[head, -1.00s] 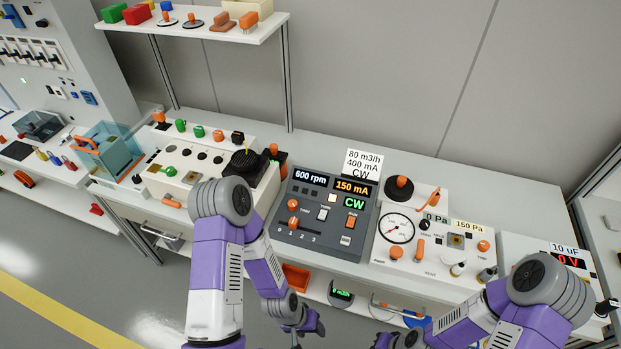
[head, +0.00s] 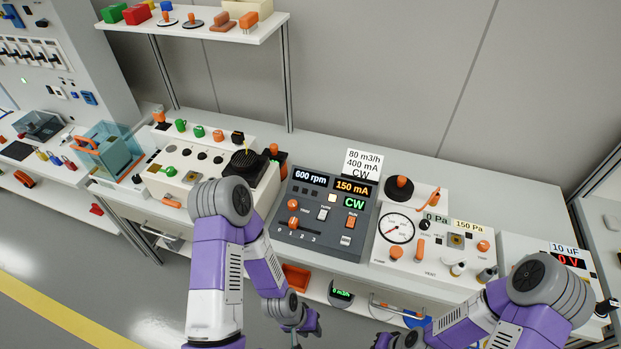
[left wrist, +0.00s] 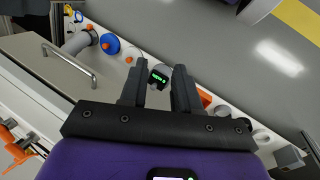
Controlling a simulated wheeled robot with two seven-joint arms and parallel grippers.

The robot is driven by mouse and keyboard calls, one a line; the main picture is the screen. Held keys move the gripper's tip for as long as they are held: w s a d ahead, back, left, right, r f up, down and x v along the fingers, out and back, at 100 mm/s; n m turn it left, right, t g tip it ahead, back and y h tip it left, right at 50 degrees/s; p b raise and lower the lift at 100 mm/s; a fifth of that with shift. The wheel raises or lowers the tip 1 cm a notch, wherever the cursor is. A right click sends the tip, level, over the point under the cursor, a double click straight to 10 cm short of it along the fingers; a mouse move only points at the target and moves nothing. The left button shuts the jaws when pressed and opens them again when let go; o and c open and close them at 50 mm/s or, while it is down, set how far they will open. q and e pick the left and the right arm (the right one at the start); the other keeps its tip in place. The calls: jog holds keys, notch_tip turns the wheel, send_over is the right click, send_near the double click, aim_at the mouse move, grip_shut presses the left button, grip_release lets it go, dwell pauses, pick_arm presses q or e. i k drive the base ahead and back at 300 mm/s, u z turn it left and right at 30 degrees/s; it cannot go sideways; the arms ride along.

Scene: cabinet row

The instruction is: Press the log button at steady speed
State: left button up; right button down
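The dark grey control panel (head: 335,245) stands on the bench in the middle of the head view. Its displays read 600 rpm, 150 mA and CW. It has an orange knob (head: 293,205), a slider with an orange handle (head: 292,222), a pale button (head: 323,214) and an orange button (head: 350,221). The small labels are too blurred to tell which control is the log button. My left gripper (head: 309,326) is low in front of the bench, below the panel and apart from it. In the left wrist view its fingers (left wrist: 157,85) are apart and empty. My right gripper (head: 383,341) is mostly cut off at the bottom edge.
A card (head: 364,163) reading 80 m3/h, 400 mA, CW stands behind the panel. A gauge box (head: 398,228) is on its right and a white box with knobs (head: 195,165) on its left. A round meter (head: 341,292) and an orange bin (head: 296,277) sit below.

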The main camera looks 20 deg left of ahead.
aim_at(344, 241)
jog(key=z, duration=1.9)
jog(key=i, duration=0.9)
jog(key=u, duration=2.55)
